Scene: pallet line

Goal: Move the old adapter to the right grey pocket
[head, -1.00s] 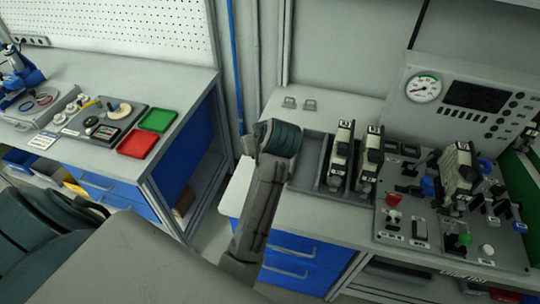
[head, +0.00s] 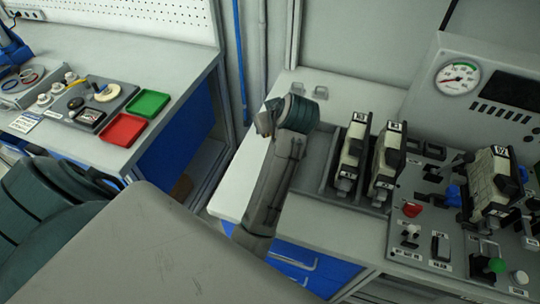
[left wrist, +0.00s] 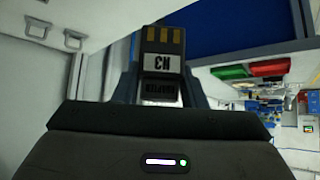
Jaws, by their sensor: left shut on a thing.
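My left gripper (head: 267,118) is at the end of the arm in the middle of the head view, above the pale bench top left of the grey rack (head: 327,182). It is shut on a dark adapter with gold contacts and a white label. The adapter (left wrist: 160,62) shows clearly between the fingers in the left wrist view, its lettering upside down; in the head view only a small part shows. Two upright cream-and-black modules (head: 352,158) stand at the rack. I cannot tell which place is the right grey pocket. My right gripper is out of view.
A control panel (head: 415,235) with switches, a cream module (head: 490,185) and a gauge (head: 458,79) is at the right. The left bench holds a red tray (head: 124,129), a green tray (head: 148,104) and a parts board. A gap separates the benches.

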